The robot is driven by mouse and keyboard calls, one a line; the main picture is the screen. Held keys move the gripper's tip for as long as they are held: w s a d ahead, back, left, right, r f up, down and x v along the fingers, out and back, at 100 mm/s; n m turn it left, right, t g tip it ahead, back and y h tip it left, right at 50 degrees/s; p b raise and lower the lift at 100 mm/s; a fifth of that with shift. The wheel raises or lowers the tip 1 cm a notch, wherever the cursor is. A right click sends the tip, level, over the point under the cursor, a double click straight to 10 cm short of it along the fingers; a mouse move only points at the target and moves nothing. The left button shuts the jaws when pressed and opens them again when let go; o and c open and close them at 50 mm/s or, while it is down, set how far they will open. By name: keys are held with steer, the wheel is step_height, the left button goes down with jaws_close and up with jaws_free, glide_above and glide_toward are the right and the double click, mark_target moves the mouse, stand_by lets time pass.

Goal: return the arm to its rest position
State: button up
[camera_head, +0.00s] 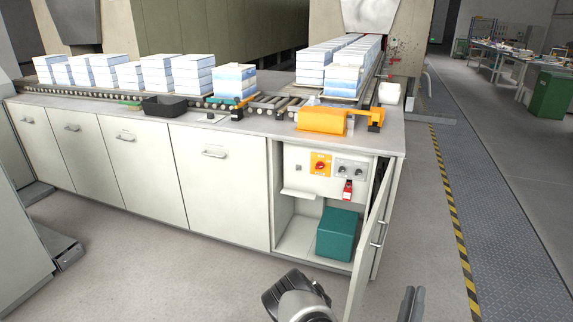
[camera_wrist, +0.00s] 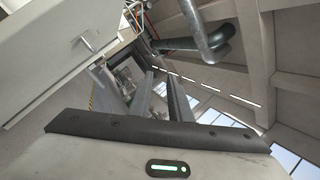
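My gripper (camera_head: 411,304) shows at the bottom edge of the head view, in front of and right of the open cabinet door (camera_head: 367,250). My grey and black arm link (camera_head: 300,297) is left of it, before the cabinet. In the wrist view, the two dark fingers of my gripper (camera_wrist: 162,92) stand apart with nothing between them. That view looks up past a white panel with a handle (camera_wrist: 92,42) toward ducts and the ceiling. Much of my arm is out of frame.
The open cabinet holds a teal box (camera_head: 339,235), a switch panel with a red-and-orange rotary switch (camera_head: 320,164) and a hanging red lock or tag (camera_head: 347,190). Above are a roller conveyor with white-blue stacks (camera_head: 235,82) and an orange unit (camera_head: 321,121). Floor lies clear right of the door.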

steer(key=s+d+r+m+g+h, duration=0.2)
steer(key=d+r+m+g+h, duration=0.2)
steer(key=r+m+g+h, duration=0.65)
steer(key=s+a+r+m+g+y, duration=0.1)
steer(key=s+r+m+g+y, duration=0.3)
steer(key=s+m+g, duration=0.55)
steer(key=s+a+r+m+g+y, duration=0.1)
steer(key=s+r+m+g+y, duration=0.45)
steer(key=m, duration=0.75)
steer(key=a+r+m+t+y, duration=0.4)
steer(key=a+r+t+y, duration=0.15)
steer(key=a, duration=0.45)
steer(key=a+r+m+t+y, duration=0.3)
steer(key=a+r+t+y, duration=0.25)
steer(key=a, duration=0.55)
step_height(320, 180, up, 17)
steer(key=p, duration=1.7)
steer(key=shift+s, duration=0.25)
